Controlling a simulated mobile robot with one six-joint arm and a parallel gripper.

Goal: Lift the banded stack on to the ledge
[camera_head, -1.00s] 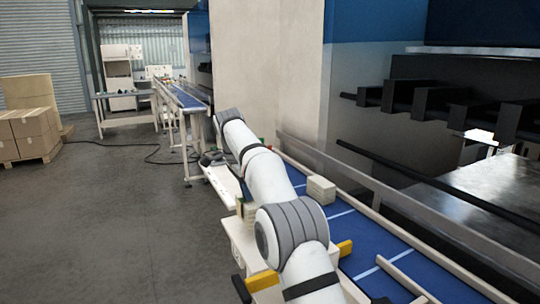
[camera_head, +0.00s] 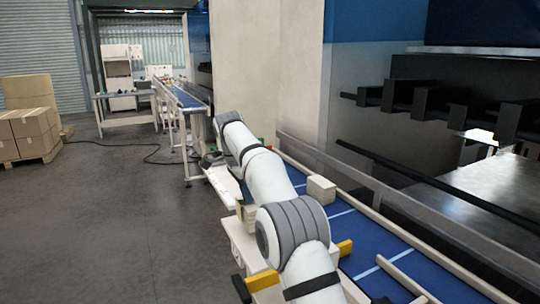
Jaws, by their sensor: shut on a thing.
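My white and grey arm reaches from the bottom of the head view up to a grey joint near the middle. My gripper cannot be made out; the arm hides whatever is beyond that joint. A small cream block-like stack (camera_head: 320,190) sits on the blue conveyor belt (camera_head: 375,238), just right of my arm. I cannot tell whether it has a band. Another small pale stack (camera_head: 248,212) shows partly at the left side of my arm, at the edge of the machine. I cannot tell which surface is the ledge.
A metal rail (camera_head: 375,200) runs along the belt's far side, before the dark machine. A white side shelf (camera_head: 222,183) with a dark object (camera_head: 212,158) lies left of my arm. Boxes on a pallet (camera_head: 30,135) stand far left.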

